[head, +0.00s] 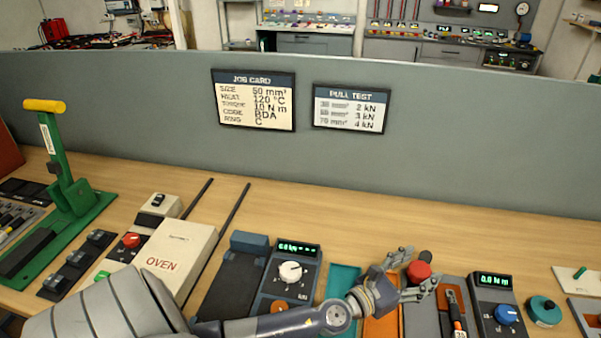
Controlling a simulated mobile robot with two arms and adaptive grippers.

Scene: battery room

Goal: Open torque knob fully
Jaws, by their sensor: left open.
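The torque unit (492,281) is a dark box at the right with a green display reading about 0.0 N m. Its blue torque knob (507,314) sits on the face below the display. My left gripper (422,276) is open, to the left of the torque unit and apart from the knob. Its fingers are beside a red round cap (418,271) with a dark end; I cannot tell whether they touch it. My left forearm crosses the front of the bench and hides part of it. My right gripper is not in view.
An orange-handled tool (456,316) lies between gripper and torque unit. A teal round knob (544,308) is to the right. A unit with a white knob (291,271), an oven (176,258) and a green lever press (66,185) stand left. A grey panel (450,130) backs the bench.

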